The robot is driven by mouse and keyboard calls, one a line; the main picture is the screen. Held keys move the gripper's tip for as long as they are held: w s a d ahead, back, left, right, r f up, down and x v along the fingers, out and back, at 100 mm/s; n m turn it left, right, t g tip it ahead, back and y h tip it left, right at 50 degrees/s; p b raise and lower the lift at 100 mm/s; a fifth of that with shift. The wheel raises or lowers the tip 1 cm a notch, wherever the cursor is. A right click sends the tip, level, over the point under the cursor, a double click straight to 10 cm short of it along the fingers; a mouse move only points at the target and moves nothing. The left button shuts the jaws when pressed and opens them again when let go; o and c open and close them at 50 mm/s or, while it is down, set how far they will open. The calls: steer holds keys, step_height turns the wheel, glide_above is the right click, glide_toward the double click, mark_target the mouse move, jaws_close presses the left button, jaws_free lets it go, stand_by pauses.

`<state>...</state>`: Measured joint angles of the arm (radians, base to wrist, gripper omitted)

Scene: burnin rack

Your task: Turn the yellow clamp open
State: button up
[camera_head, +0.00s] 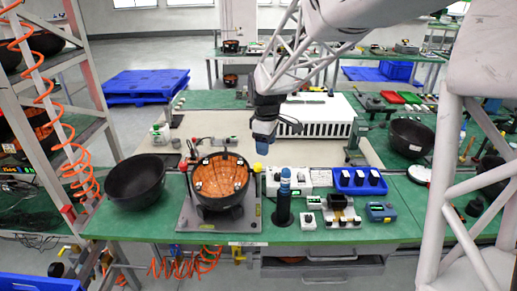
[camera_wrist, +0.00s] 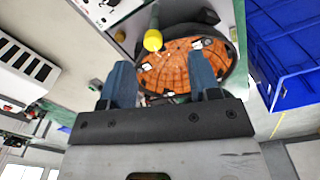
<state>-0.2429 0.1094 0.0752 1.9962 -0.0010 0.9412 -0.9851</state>
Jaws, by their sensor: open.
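The yellow clamp (camera_head: 257,168) shows as a round yellow knob at the right rim of the round fixture (camera_head: 248,207), which holds an orange board (camera_head: 221,176). My gripper (camera_head: 263,146) hangs above the bench, a little above the clamp in the head view. In the wrist view my gripper (camera_wrist: 163,75) has its blue fingers apart with nothing held between them. The clamp appears beyond the fingertips, apart from them.
A black bowl (camera_head: 136,181) stands left of the fixture. A dark cylinder with a blue top (camera_head: 284,205), a blue bin (camera_head: 360,181) and small devices stand to the right. A white slotted box (camera_head: 320,117) is behind. A rack with an orange coiled hose (camera_head: 73,165) is at left.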

mark_target(258, 164)
steer(key=shift+n, duration=0.7)
steer(key=w+a+f, duration=0.2)
steer(key=w, duration=0.1)
steer(key=shift+a+f, duration=0.1)
steer(key=shift+a, duration=0.15)
steer(key=shift+f, duration=0.15)
steer(key=shift+f, duration=3.75)
steer(key=shift+c, duration=0.2)
steer(key=c, duration=0.9)
